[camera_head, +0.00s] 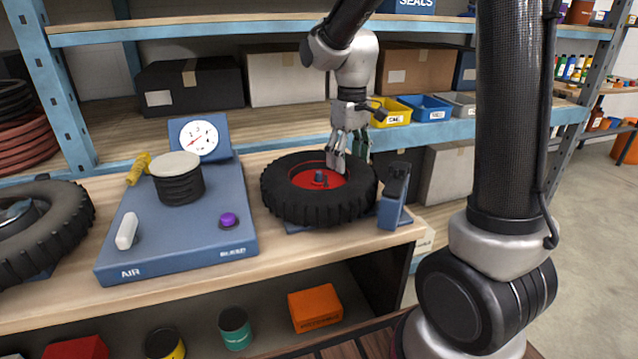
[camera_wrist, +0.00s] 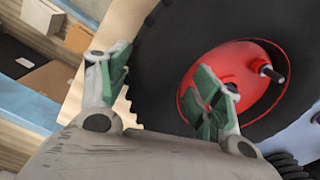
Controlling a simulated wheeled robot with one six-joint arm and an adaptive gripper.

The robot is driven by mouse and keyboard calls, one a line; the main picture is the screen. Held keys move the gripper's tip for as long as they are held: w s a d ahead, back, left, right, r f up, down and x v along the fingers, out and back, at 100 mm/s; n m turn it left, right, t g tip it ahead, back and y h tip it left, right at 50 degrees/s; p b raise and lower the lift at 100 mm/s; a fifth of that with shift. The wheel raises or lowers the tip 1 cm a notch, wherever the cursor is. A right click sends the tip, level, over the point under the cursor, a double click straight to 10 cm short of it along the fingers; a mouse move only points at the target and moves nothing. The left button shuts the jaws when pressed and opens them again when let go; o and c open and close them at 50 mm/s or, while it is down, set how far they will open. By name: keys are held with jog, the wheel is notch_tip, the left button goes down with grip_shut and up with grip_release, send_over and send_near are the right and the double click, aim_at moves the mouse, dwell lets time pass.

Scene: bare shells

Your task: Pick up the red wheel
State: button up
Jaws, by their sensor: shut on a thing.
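The red wheel (camera_head: 285,203) is a chunky black tyre with a red hub. It lies flat on a low blue stand on the workbench, right of the blue gauge unit. My gripper (camera_head: 349,160) points down at its far right side. In the wrist view, the tyre (camera_wrist: 165,35) runs between my two green-padded fingers. One finger is over the red hub and the other is outside the tread. My gripper is shut on the tyre wall. I cannot tell whether the wheel is clear of the stand.
A blue unit (camera_head: 120,250) with a gauge, a black coil and a purple knob stands left of the wheel. A blue post (camera_head: 392,212) stands close on its right. Another tyre (camera_head: 70,215) lies at the far left. Shelves with boxes and bins (camera_head: 428,106) rise behind.

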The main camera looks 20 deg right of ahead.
jog(key=shift+c, duration=1.4)
notch_tip(320, 180, up, 10)
